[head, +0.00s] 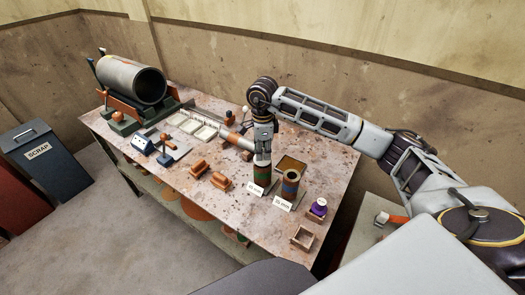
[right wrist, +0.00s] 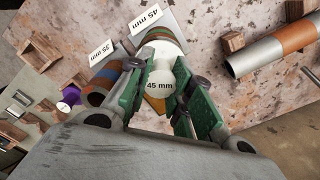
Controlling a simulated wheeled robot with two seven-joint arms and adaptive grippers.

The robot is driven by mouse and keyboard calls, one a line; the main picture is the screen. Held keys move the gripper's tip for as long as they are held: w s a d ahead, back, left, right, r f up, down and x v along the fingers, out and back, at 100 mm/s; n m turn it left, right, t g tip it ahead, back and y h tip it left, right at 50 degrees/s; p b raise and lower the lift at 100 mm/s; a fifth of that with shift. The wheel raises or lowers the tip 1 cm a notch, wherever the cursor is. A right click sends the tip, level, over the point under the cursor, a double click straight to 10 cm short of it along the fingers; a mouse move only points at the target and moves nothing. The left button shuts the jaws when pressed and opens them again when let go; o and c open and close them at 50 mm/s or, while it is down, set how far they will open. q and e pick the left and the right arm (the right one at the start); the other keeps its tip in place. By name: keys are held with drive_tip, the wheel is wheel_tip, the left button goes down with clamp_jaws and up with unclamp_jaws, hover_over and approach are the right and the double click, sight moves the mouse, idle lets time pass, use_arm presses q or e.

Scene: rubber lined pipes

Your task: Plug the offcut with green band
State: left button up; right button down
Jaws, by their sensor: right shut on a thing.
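The offcut with the green band (head: 261,178) stands upright on the table beside a "45 mm" card (head: 255,189). In the right wrist view its striped side (right wrist: 158,36) shows beyond the gripper. My right gripper (head: 263,156) points down directly over its top. In the right wrist view the gripper (right wrist: 165,95) is shut on a pale plug (right wrist: 160,82) marked "45 mm". The plug lines up with the offcut's mouth; I cannot tell whether it is seated inside. A second offcut (head: 290,184), with blue and orange bands, stands close to the right by a "35 mm" card (head: 282,204). My left gripper is out of view.
A purple-bodied item (head: 318,208) and a small open wooden box (head: 302,237) are at the near right. Wooden blocks (head: 219,181) lie left of the offcuts. An orange-banded pipe (head: 239,140) lies behind. A large lined pipe (head: 135,80) rests at the far left.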

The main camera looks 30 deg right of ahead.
drive_tip(key=shift+f, duration=0.1)
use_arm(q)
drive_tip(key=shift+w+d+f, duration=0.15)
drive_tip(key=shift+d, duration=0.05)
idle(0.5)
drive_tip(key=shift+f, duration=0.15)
use_arm(e)
drive_tip(key=shift+f, duration=0.25)
use_arm(q)
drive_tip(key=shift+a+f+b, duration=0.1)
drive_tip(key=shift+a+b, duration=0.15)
drive_tip(key=shift+b, duration=0.1)
use_arm(e)
drive_tip(key=shift+f, duration=0.1)
drive_tip(key=c, duration=1.2)
unclamp_jaws()
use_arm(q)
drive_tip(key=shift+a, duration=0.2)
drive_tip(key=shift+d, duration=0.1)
